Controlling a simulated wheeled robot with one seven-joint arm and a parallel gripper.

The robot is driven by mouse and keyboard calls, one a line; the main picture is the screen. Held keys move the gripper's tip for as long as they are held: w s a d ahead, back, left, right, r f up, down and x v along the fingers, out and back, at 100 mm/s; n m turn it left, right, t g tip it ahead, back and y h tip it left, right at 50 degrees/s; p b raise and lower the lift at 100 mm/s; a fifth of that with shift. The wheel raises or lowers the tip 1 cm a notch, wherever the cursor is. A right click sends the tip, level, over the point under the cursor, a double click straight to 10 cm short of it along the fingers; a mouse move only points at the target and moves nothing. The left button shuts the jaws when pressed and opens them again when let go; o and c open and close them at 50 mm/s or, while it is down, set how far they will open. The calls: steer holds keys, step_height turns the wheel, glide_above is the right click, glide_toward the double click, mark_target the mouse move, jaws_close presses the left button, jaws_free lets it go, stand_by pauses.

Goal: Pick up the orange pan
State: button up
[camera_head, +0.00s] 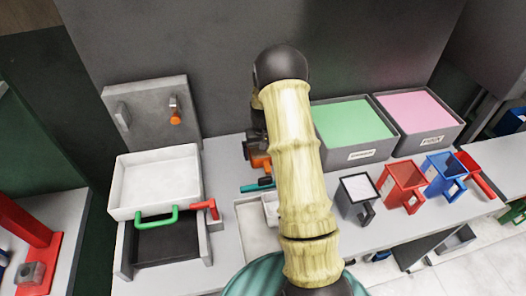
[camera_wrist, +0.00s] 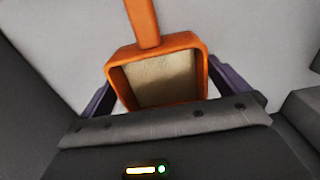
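The orange pan (camera_wrist: 157,75) fills the middle of the wrist view. It has a squarish orange rim, a beige inside and a straight handle pointing up in the picture. My gripper (camera_wrist: 158,85) is at the pan, with one dark purple finger along its left side and one along its right. I see no clear gap between the fingers and the rim, but whether they press on it cannot be told. In the head view, part of an orange thing (camera_head: 260,160) shows beside my arm, which hides most of that spot and my gripper.
A white tray (camera_head: 125,200) with a green handle stands to the left, below an upright grey panel (camera_head: 145,130). Green (camera_head: 355,123) and pink (camera_head: 418,107) bins stand at the back right. Grey (camera_head: 358,190), red (camera_head: 400,182) and blue (camera_head: 443,172) holders stand in front.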

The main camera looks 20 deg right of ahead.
step_height(320, 180, up, 12)
steer(key=b, duration=0.1)
steer(key=shift+r, duration=0.15)
stand_by(0.4)
stand_by(0.4)
steer(key=s+a+r+n+t, duration=0.1)
steer(key=s+a, duration=0.5)
steer(key=s, duration=0.5)
steer(key=s+a+r+n+t, duration=0.1)
steer(key=s+a+r, duration=0.1)
steer(key=s+a, duration=0.5)
steer(key=s, duration=0.4)
steer(key=shift+s+a+t, duration=0.15)
steer(key=shift+s+t, duration=0.1)
steer(key=shift+t, duration=0.05)
steer(key=shift+w+r, duration=0.1)
